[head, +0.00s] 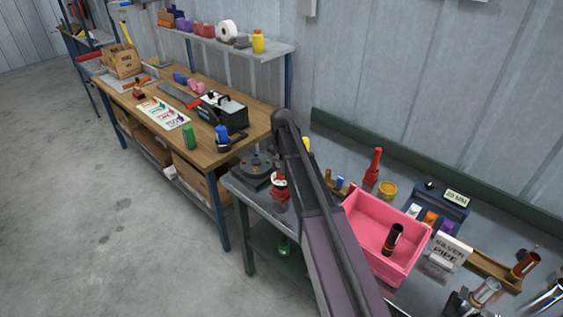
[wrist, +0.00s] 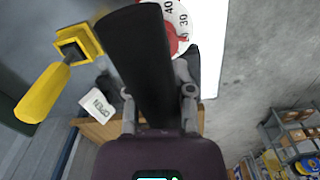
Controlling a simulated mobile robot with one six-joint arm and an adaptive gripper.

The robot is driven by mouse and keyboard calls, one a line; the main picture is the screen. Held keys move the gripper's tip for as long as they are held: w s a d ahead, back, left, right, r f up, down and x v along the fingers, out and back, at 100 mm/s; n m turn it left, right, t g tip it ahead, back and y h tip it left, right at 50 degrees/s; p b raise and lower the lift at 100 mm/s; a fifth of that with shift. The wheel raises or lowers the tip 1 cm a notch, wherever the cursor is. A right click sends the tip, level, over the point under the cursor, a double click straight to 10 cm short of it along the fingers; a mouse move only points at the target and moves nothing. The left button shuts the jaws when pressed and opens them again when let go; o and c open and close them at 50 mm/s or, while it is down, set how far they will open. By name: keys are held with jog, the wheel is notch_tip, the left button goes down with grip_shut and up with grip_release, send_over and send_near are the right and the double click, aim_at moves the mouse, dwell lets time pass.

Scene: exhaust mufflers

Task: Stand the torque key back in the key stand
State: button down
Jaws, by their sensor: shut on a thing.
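In the wrist view my gripper (wrist: 158,78) is shut on a thick black grip, which I take to be the torque key (wrist: 148,50). The grip runs away from the jaws toward the top of the picture. A white dial (wrist: 181,17) with numbers and a red centre shows just past it, partly covered; I cannot tell whether it belongs to the key. In the head view my arm hides the jaws. A red-and-white piece (head: 280,186) shows beside the arm, at the grey bench. I cannot make out the key stand for certain in either view.
A yellow handle with a square socket (wrist: 62,68) and an OPEN sign (wrist: 97,105) lie left of the jaws.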

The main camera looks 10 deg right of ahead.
jog(key=shift+f+b, duration=0.5)
jog(key=shift+f, duration=0.1)
dwell(0.3)
jog(key=shift+c, duration=2)
grip_release()
jog(key=shift+r, duration=0.2)
notch_tip(320, 180, up, 9)
jog(key=p, duration=0.9)
jog(key=shift+f, duration=0.1)
jog(key=s+f+m+b, duration=0.2)
jog(key=s+f+b, duration=0.2)
jog(key=s, duration=1)
jog(key=s+f+m+b, duration=0.3)
jog(key=s+f, duration=0.1)
jog(key=s, duration=1.1)
jog(key=shift+a+b, duration=0.35)
jog(key=shift+b, duration=0.05)
